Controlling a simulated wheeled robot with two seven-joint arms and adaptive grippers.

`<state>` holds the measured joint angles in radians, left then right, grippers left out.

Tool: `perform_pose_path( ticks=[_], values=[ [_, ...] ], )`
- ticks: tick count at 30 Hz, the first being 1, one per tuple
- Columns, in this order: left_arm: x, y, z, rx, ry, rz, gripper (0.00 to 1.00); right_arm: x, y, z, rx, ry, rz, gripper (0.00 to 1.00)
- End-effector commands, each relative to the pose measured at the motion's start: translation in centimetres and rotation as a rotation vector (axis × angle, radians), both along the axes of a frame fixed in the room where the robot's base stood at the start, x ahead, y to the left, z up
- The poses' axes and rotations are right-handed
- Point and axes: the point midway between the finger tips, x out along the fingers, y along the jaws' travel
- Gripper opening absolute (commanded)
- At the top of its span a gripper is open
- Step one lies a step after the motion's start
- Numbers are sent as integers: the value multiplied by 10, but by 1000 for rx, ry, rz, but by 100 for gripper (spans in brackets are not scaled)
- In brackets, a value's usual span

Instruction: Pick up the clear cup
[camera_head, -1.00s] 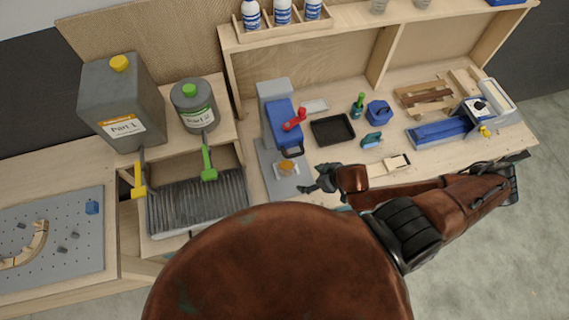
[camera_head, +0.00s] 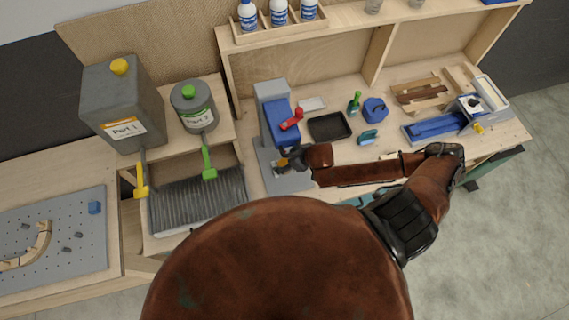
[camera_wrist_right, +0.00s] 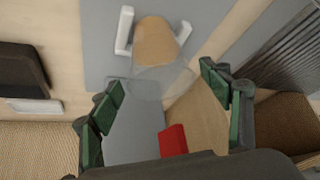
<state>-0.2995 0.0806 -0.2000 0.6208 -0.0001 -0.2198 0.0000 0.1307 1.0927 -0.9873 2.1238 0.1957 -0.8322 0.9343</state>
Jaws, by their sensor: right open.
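The clear cup (camera_wrist_right: 160,82), with something amber at its far end, stands on a grey plate (camera_head: 270,178) in front of the blue and grey press with a red handle (camera_head: 291,121). In the head view the cup (camera_head: 282,162) is partly hidden by my right gripper (camera_head: 291,160). In the right wrist view my right gripper (camera_wrist_right: 165,95) is open, with its green-padded fingers on either side of the cup's near part. I cannot tell whether either finger touches it. My left gripper is not in view.
Two white prongs (camera_wrist_right: 124,30) flank the amber end of the cup. A black tray (camera_head: 329,127), a green bottle (camera_head: 354,103) and a blue container (camera_head: 375,110) stand to the right. A ribbed grey tray (camera_head: 198,200) lies to the left.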

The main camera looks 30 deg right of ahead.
Motion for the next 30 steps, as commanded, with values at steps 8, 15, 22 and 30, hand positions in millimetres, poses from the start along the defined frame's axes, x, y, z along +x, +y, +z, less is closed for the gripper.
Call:
perform_pose_path(
  ticks=[8,15,22,30],
  values=[
    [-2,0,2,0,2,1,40,1,1,-4,1,0,1,71],
    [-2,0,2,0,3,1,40,1,1,-4,0,0,0,57],
    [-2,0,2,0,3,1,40,1,1,-4,0,0,0,41],
    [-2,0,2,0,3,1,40,1,1,-3,0,-1,0,37]
  ],
)
